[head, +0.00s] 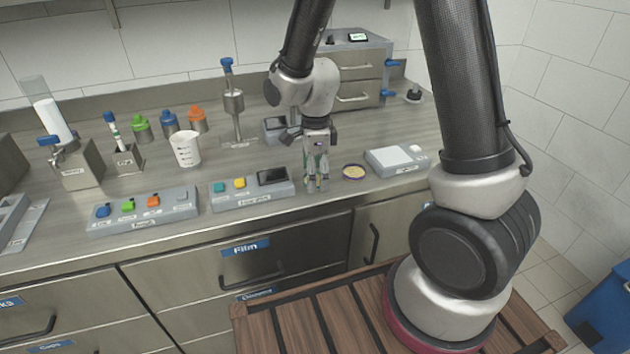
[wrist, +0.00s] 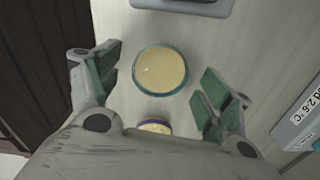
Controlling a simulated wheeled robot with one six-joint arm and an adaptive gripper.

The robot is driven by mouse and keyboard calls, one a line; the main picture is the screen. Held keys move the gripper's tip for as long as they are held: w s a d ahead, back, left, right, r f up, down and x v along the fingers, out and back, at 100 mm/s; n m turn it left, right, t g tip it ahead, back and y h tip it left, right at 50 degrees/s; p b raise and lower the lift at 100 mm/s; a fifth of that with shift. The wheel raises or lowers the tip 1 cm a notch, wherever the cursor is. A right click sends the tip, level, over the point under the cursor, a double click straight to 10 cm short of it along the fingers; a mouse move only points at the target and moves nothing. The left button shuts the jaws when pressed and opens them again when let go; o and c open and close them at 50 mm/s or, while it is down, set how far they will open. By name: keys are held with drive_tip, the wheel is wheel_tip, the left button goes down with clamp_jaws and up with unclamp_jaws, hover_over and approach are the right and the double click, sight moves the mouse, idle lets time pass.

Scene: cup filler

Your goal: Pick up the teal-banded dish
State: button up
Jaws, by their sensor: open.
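The teal-banded dish (wrist: 160,71) is round with a pale yellow top and a thin teal rim. In the wrist view it lies on the counter between the spread fingers of my gripper (wrist: 158,82), with gaps on both sides. A smaller-looking purple-banded dish (wrist: 153,127) sits below it in that view, partly covered by my gripper's body. In the head view my gripper (head: 317,186) points down close over the counter, open and empty. The dish showing to its right (head: 353,171) seems to be the purple-banded one; the teal-banded dish appears hidden there by my gripper.
A button panel with a dark screen (head: 252,190) stands just left of my gripper. A pale flat device (head: 397,160) stands to the right. A measuring cup (head: 186,149) and a metal stand (head: 234,105) are farther left. The counter's front edge is close.

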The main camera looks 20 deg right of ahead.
drive_tip(key=shift+f, duration=0.3)
drive_tip(key=c, duration=1)
drive_tip(key=shift+r, duration=0.15)
